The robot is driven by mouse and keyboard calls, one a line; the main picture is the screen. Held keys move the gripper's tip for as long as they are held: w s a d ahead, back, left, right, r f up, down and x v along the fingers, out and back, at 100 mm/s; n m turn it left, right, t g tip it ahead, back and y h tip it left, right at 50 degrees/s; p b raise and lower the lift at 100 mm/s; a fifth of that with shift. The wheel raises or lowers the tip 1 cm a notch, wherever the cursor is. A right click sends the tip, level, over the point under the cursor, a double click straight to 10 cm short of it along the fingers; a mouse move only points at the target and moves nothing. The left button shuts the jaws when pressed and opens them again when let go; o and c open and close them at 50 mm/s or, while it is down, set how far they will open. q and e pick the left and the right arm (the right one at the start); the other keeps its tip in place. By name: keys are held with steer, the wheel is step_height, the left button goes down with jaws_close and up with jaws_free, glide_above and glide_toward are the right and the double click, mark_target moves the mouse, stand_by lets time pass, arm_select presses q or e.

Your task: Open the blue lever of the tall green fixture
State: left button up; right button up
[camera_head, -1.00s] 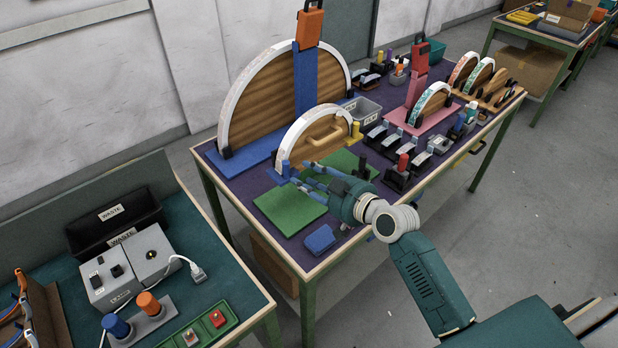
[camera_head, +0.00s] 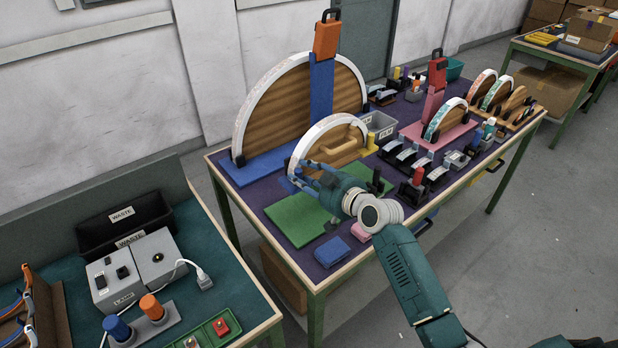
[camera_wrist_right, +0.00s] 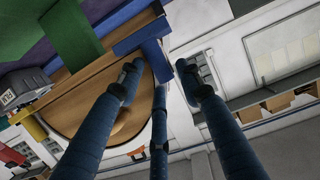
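The green fixture's flat base (camera_head: 295,220) lies at the front of the purple table, by a small wooden arc (camera_head: 330,150) with a white rim. In the right wrist view a green upright (camera_wrist_right: 70,30) shows at the upper left, and a blue lever piece (camera_wrist_right: 142,38) lies just beyond the fingertips. In the head view I cannot separate the lever from my blue fingers. My right gripper (camera_head: 310,176) is open and empty over the far part of the green base, its fingers pointing left toward the arc. It also shows in the right wrist view (camera_wrist_right: 158,80). Contact with the lever cannot be told.
A tall blue fixture (camera_head: 321,90) with an orange lever (camera_head: 326,36) stands behind. A pink fixture (camera_head: 433,102) with a red lever (camera_head: 438,70) stands right. A blue block (camera_head: 331,251) and a pink block (camera_head: 361,232) lie at the front edge. A second bench is left.

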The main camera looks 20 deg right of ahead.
steer(key=shift+a+f, duration=0.15)
steer(key=shift+a, duration=0.25)
